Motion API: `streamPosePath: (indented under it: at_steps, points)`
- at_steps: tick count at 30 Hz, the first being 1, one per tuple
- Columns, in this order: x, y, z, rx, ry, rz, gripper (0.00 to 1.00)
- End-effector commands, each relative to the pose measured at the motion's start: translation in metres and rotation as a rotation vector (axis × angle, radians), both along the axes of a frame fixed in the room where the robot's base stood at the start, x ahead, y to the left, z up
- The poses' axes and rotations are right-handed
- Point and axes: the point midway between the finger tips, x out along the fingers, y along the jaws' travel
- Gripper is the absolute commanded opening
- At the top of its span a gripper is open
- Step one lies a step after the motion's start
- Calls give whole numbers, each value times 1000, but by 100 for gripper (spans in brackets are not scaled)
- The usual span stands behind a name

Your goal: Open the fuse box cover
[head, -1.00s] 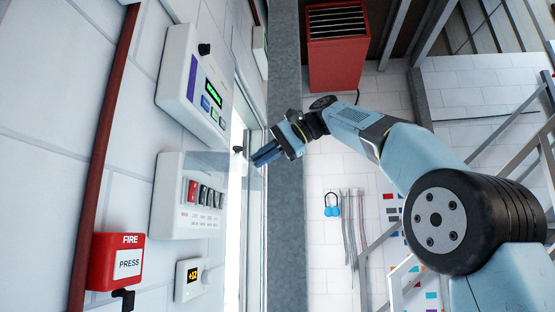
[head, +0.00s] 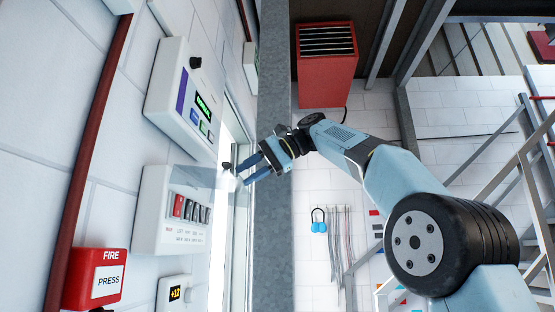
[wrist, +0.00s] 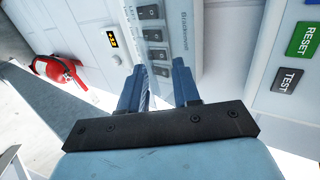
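The fuse box (head: 148,222) is a white wall box with a row of red and dark switches. Its clear cover (head: 195,177) appears to stand out from the box front, with a black knob (head: 226,166) near its outer edge. My gripper (head: 242,173) is just right of the knob, its two blue fingers spread and empty. In the wrist view, my gripper (wrist: 160,72) also shows parted fingers, with the fuse box's dark switches (wrist: 152,34) beyond them. The cover and knob are hard to make out there. I cannot tell whether a finger touches the knob.
A control panel (head: 172,100) with a screen and its own black knob is above the fuse box. A red fire call point (head: 95,278) and a small display unit (head: 174,294) are below. A grey post (head: 273,240) stands behind my gripper. A fire extinguisher (wrist: 55,70) shows at left in the wrist view.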

Motion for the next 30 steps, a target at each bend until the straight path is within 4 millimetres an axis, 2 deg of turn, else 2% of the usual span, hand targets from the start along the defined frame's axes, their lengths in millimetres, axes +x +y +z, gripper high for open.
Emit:
streamPosePath:
  at_steps: [9, 14, 30]
  points:
    - [-5, -58, 31, -2, -5, -10, 29]
    - [-8, -76, 42, -2, -5, -11, 29]
    - [-12, -97, 54, -4, -6, -12, 29]
